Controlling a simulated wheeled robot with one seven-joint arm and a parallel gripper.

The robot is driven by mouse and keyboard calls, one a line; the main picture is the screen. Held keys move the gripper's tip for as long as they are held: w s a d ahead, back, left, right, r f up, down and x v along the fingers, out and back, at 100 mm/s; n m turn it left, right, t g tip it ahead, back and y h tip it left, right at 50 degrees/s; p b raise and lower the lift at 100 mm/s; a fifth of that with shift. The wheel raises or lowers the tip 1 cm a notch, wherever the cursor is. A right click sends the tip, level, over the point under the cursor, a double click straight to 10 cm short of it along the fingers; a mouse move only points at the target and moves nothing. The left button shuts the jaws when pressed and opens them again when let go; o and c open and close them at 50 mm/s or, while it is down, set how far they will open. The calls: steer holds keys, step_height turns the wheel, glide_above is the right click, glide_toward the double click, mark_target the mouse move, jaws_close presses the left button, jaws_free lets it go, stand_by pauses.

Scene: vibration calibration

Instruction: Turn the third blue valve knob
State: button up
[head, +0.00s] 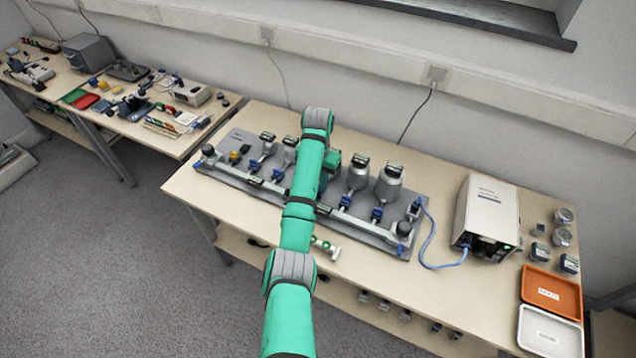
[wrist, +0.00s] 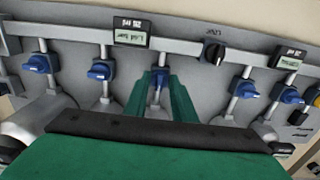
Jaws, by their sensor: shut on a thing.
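The blue valve knobs stand in a row on short pipes along a grey rig. In the wrist view the middle knob (wrist: 158,86), third from either end, sits between the two green fingers of my gripper (wrist: 160,80), which is shut on it. It is mostly hidden by the fingers, so its exact angle is hard to tell. The other blue knobs, two to the left (wrist: 40,63) (wrist: 102,71) and two to the right (wrist: 244,88) (wrist: 290,95), lie roughly crosswise to their pipes. In the head view my arm hides the held knob.
The rig's grey base plate (head: 385,241) lies on a wooden table (head: 455,290). Small displays (wrist: 131,33) and a black dial (wrist: 212,50) sit along the rig's pipe. A white box (head: 486,212), an orange tray (head: 552,293) and a white tray (head: 550,331) are at the right.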

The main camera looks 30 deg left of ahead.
stand_by(0.3)
steer(key=o, duration=1)
steer(key=shift+w+d+r, duration=0.1)
steer(key=shift+r, duration=0.35)
steer(key=r, duration=0.7)
steer(key=shift+a, duration=0.25)
steer(key=r, duration=0.2)
steer(key=shift+d+r, duration=0.3)
steer(key=shift+r, duration=0.1)
